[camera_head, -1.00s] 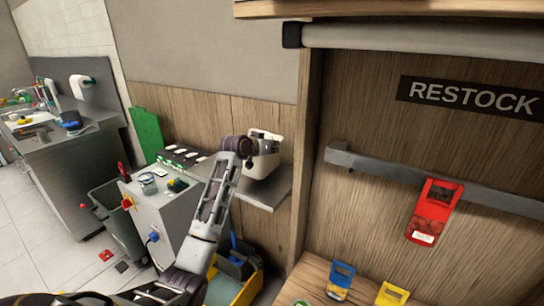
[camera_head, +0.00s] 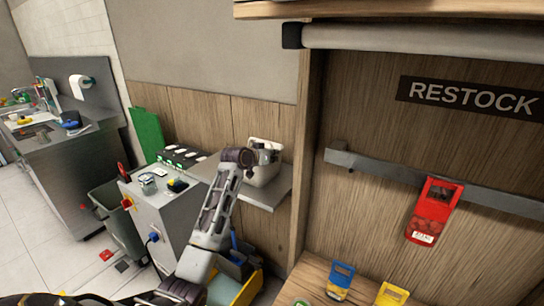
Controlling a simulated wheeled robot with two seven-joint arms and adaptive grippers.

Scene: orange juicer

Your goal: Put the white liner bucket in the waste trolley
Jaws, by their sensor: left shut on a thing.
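The white liner bucket (camera_head: 264,175) is at the grey wall shelf (camera_head: 270,197) in the middle of the view. My left gripper (camera_head: 266,155) is shut on its upper part, and the gripper covers part of it. I cannot tell whether the bucket's base touches the shelf or hangs just above it. A yellow and grey wheeled-looking unit (camera_head: 248,290) stands low below the shelf, partly hidden by my left arm; I cannot tell whether it is the waste trolley. My right gripper is not in view.
A grey cabinet (camera_head: 165,215) with small items on top stands left of my arm. A dark open bin (camera_head: 105,196) is beside it. A green board (camera_head: 147,134) leans on the wall. A wooden post borders the shelf's right side.

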